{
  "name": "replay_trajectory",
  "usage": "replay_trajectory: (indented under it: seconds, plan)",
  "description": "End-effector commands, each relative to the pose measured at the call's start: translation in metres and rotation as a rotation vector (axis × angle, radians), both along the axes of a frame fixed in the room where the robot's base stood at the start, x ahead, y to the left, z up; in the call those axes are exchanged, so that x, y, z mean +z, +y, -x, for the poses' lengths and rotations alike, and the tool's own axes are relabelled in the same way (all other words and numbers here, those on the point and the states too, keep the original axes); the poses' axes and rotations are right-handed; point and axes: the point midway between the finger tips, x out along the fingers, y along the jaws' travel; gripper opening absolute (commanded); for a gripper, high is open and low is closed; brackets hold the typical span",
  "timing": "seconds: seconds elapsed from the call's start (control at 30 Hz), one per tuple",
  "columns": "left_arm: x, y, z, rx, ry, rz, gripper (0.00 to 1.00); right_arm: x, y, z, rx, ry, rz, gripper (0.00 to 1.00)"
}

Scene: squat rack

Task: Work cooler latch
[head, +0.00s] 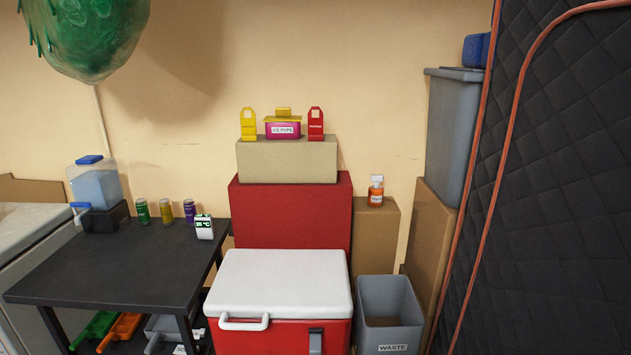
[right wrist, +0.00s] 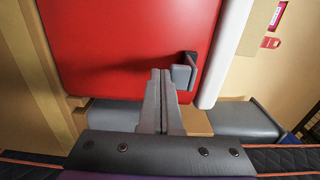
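The red cooler (head: 290,335) with a closed white lid (head: 285,280) stands at the bottom centre of the head view. Its dark grey latch (head: 316,341) is on the front, right of a white handle (head: 244,324). In the right wrist view the red front (right wrist: 130,35) fills the middle, the white lid edge (right wrist: 222,55) is at right, and the grey latch (right wrist: 185,71) sticks out near it. My right gripper (right wrist: 160,74) is shut with its fingertips together, beside the latch; I cannot tell whether they touch. My left gripper is not in view.
A grey waste bin (head: 390,310) stands close to the cooler's right. A black table (head: 120,275) with cans and a water dispenser is at left. Stacked boxes (head: 290,210) rise behind the cooler. A black quilted panel (head: 560,190) bounds the right side.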

Motion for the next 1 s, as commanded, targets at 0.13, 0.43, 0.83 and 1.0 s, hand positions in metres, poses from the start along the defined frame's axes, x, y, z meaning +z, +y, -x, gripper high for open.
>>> replay_trajectory:
  seconds: [0.13,0.43,0.83,1.0]
  plan:
    - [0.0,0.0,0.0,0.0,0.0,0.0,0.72,0.002,0.0,0.002,0.0,0.0,0.0,0.0]
    - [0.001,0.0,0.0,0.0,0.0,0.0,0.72,0.011,0.0,0.008,0.0,0.0,0.001,0.0]
    - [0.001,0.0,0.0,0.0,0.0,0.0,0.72,0.013,0.0,0.009,0.0,0.0,0.001,0.0]
    - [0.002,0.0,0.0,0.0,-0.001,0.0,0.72,0.017,0.0,0.011,0.0,0.0,0.001,0.0]
